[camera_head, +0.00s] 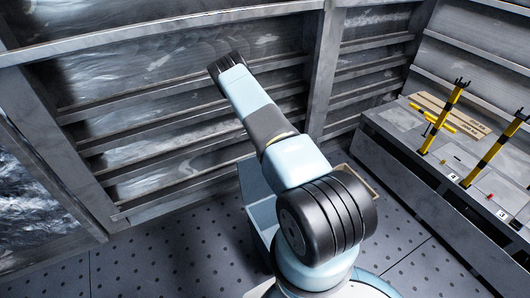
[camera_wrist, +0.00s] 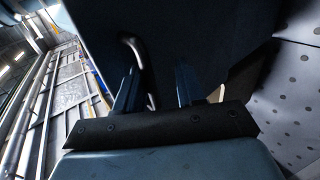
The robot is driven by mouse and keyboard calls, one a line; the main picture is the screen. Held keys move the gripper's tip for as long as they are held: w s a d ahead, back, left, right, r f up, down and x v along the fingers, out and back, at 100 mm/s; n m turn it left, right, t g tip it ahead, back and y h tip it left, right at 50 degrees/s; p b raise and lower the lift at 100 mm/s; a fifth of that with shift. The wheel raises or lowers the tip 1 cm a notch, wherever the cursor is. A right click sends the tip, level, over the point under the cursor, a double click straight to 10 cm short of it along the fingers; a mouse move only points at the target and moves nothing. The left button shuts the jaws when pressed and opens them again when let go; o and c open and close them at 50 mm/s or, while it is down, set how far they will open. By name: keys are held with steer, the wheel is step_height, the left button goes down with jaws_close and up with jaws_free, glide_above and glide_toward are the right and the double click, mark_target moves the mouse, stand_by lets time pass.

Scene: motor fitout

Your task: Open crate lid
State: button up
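A blue-grey crate (camera_head: 256,182) stands on the floor in the head view, mostly hidden behind my arm. In the wrist view a dark blue panel (camera_wrist: 215,45), apparently part of the crate, fills the middle. A curved metal handle (camera_wrist: 136,52) stands out from it. My gripper (camera_wrist: 157,85) is close to the panel with its two fingers apart. The handle runs down beside the left finger, on the inner side; I cannot tell whether they touch. The head view does not show my gripper.
A grey workbench (camera_head: 420,165) with yellow-and-black posts (camera_head: 443,118) and numbered places stands at the right. A ribbed metal wall (camera_head: 180,110) runs behind my arm. The perforated floor (camera_head: 150,262) is clear at the lower left.

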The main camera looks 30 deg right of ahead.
steer(key=shift+r, duration=0.1)
steer(key=s+r, duration=0.1)
steer(key=r, duration=0.2)
steer(key=s+a+r, duration=0.1)
steer(key=s+r, duration=0.1)
steer(key=r, duration=0.1)
steer(key=s+r, duration=0.2)
steer(key=r, duration=0.1)
steer(key=shift+a+r, duration=0.1)
steer(key=shift+a, duration=0.1)
steer(key=s+a+r, duration=0.2)
steer(key=s+r, duration=0.1)
steer(key=s, duration=0.5)
steer(key=shift+s+r, duration=0.25)
